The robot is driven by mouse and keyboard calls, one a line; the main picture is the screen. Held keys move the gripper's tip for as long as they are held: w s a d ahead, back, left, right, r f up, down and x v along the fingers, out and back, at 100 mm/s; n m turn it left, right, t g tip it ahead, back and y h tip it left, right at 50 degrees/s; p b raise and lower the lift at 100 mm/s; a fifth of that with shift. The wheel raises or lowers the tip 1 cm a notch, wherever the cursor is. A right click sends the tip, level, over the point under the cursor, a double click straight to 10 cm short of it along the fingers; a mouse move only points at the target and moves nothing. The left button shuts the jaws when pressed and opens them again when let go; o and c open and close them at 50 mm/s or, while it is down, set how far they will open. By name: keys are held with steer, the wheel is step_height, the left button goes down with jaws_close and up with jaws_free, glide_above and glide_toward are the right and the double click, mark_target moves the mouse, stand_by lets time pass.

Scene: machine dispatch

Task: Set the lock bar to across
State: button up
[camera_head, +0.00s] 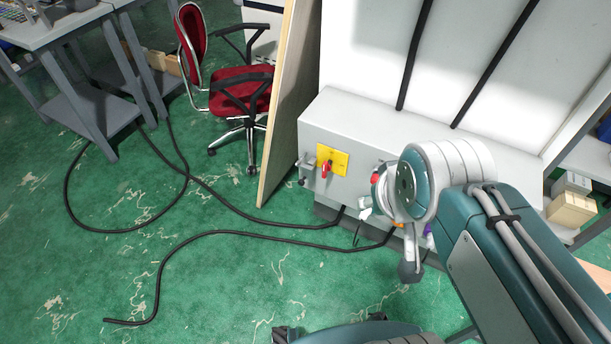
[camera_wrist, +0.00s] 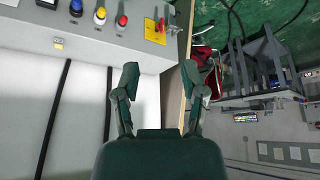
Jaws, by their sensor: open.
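A red handle (camera_head: 326,168) sits on a yellow plate (camera_head: 339,157) on the front of the white machine cabinet. A small grey metal fitting (camera_head: 307,164), possibly the lock bar, sticks out just left of the plate; its exact setting is too small to tell. In the wrist view the yellow plate (camera_wrist: 154,33) and red handle (camera_wrist: 161,25) are near the top, beyond my fingers. My gripper (camera_wrist: 160,76) is open and empty there, apart from the plate. In the head view my arm hides the panel to the right of the plate.
Buttons in red (camera_wrist: 122,21), yellow (camera_wrist: 100,15) and blue (camera_wrist: 76,7) line the panel. A wooden board (camera_head: 285,105) stands at the cabinet's left edge. A red chair (camera_head: 240,92) is behind it. Black cables (camera_head: 195,238) lie on the otherwise open green floor.

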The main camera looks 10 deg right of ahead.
steer(key=shift+o, duration=1)
steer(key=n+t+y, duration=0.2)
steer(key=n+t, duration=0.6)
steer(key=n, duration=0.8)
glide_above(302, 185)
steer(key=s+d, duration=0.3)
step_height(302, 185, down, 29)
steer(key=s+a+f+n+t, duration=0.1)
steer(key=s+f+n+t, duration=0.15)
steer(key=f, duration=0.45)
steer(key=s+a+f+n+t, duration=0.1)
steer(key=s+f+n, duration=0.25)
steer(key=f, duration=0.35)
steer(key=shift+y, duration=0.3)
steer(key=w, duration=0.6)
steer(key=w+a, duration=0.1)
steer(key=w, duration=0.3)
steer(key=shift+f, duration=0.35)
jaws_close()
